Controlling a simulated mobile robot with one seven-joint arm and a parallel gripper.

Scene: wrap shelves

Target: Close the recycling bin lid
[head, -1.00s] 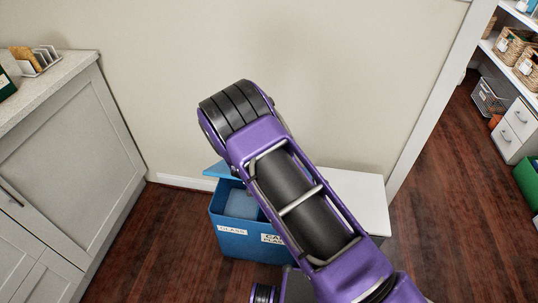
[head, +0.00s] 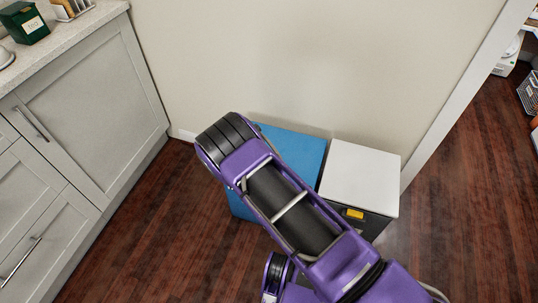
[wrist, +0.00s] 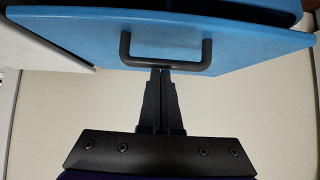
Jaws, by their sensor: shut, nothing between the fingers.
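The recycling bin is blue and stands against the wall in the head view. The bin's blue front (head: 240,206) shows a little at the left. In the wrist view the lid (wrist: 80,28) spans the top, with a dark handle (wrist: 205,55) on it. My gripper (wrist: 161,76) is shut and empty, its fingertips right at the handle's bar. I cannot tell if they touch. In the head view the gripper is hidden.
A white-lidded bin (head: 362,172) with a dark front and yellow label stands just right of the blue bin. Grey cabinets (head: 95,110) with a counter are on the left. Wood floor (head: 150,240) is clear between. A door frame stands at right.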

